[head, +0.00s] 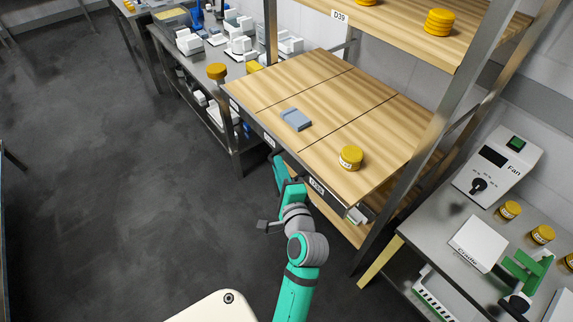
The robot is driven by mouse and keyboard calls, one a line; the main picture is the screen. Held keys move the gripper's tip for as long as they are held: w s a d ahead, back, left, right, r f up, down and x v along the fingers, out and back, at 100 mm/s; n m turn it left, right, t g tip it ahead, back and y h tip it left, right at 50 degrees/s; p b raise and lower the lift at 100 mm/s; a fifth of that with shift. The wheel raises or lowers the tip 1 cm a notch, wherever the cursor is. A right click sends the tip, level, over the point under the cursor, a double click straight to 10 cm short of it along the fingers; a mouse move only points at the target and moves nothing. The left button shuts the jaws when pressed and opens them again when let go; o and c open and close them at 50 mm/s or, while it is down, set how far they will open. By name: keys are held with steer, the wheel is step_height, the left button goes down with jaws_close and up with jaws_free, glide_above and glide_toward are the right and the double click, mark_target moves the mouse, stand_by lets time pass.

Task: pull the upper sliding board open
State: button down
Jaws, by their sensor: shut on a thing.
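The upper sliding board (330,95) is a pale wooden board with dark seams and a dark front rail, in the head view. It juts out in front of the shelf's metal posts. My gripper (279,160) is at the middle of the board's front rail, shut on the front edge or a handle there. The exact contact is small and partly hidden by the gripper. A grey-blue block (296,119) and a round yellow jar or cheese (350,157) rest on the board.
A higher shelf board (390,25) holds yellow stacks (439,22). A lower wooden board (345,227) shows beneath. A bench with white devices (240,45) stands behind left. The dark floor (130,190) at left is clear.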

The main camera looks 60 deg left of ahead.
steer(key=c, duration=1.8)
jaws_free()
steer(key=v, duration=1.1)
steer(key=shift+f, duration=0.1)
